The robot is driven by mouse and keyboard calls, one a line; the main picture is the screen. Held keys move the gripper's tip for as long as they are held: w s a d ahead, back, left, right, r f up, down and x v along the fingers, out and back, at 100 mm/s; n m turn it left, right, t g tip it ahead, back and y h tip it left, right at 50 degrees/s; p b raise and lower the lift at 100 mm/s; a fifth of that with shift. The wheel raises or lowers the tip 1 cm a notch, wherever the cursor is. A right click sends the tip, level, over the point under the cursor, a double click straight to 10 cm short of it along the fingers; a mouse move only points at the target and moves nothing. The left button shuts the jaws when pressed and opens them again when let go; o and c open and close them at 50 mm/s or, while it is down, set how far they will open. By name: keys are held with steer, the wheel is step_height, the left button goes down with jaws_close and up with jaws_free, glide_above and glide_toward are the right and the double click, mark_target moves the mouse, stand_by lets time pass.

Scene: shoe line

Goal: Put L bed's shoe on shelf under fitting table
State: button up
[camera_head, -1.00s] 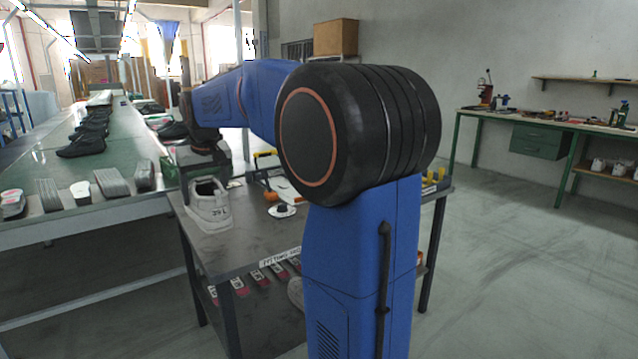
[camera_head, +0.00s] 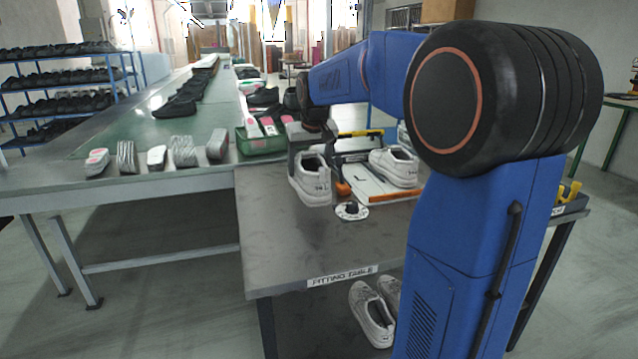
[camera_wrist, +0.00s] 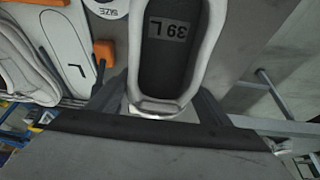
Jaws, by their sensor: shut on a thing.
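My gripper (camera_head: 308,150) is shut on a white shoe (camera_head: 311,186), toe pointing down-frame, above the left part of the fitting table (camera_head: 300,245). In the wrist view, the shoe's dark insole reads "39 L" (camera_wrist: 168,45), and my gripper (camera_wrist: 158,105) has one finger on each side of its heel. A board on the table has a bare white bed marked L (camera_wrist: 68,50). A second white shoe (camera_head: 395,168) rests beside it on the board. The shelf (camera_head: 318,335) under the table shows partly; a pair of pale shoes (camera_head: 370,312) stands there.
A round size disc (camera_head: 351,211) lies near the board. A green crate (camera_head: 262,145) and several soles stand on the long conveyor (camera_head: 120,187) at left. My arm hides the table's right part. The table's front left top is clear.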

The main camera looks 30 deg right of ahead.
mark_target(312, 153)
steer(key=shift+a+f, duration=0.1)
steer(key=shift+f, duration=2.75)
steer(key=shift+f, duration=0.1)
steer(key=o, duration=1.3)
steer(key=v, duration=1.2)
steer(key=shift+s+a, duration=0.1)
steer(key=shift+s, duration=0.1)
